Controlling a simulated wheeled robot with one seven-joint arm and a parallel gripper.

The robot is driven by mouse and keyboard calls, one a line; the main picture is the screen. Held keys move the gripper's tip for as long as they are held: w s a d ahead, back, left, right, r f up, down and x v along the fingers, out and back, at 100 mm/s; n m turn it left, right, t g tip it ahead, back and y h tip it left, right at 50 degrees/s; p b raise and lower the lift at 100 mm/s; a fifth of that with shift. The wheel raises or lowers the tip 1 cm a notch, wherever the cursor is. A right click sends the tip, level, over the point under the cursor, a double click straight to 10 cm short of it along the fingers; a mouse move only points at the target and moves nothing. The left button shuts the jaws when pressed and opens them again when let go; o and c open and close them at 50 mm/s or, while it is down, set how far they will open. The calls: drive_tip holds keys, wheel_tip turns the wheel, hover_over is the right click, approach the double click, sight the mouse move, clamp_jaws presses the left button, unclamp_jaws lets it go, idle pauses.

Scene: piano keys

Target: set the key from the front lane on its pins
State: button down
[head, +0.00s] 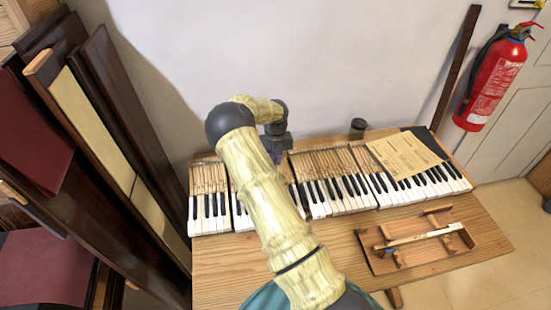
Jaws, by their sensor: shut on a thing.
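The piano keyboard lies along the table, with wooden key backs (320,162) behind white and black keys (335,203). My gripper (275,155) points down over the back of the keyboard, left of the middle, and is shut on a key. My own arm hides most of that key and the stretch of keyboard below it, so I cannot tell whether the key touches its pins. A wooden rack (384,264) stands at the front right of the table. One light key (415,238) with a blue mark lies across it.
A paper sheet (405,153) lies over the right key backs. A small dark pot (357,125) stands behind the keyboard by the wall. Dark panels (120,110) lean at the left, and a red extinguisher (492,80) hangs at the right. The front table top (225,265) has bare room.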

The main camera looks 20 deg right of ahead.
drive_tip(key=shift+f+b, duration=0.95)
drive_tip(key=shift+f, duration=1)
drive_tip(key=shift+w+p, duration=0.1)
drive_tip(key=shift+p, duration=0.25)
drive_tip(key=shift+r, duration=0.1)
drive_tip(key=shift+p, duration=0.35)
idle(0.4)
drive_tip(key=shift+f+b, duration=0.35)
drive_tip(key=shift+f, duration=0.4)
idle(0.7)
drive_tip(key=c, duration=1.8)
unclamp_jaws()
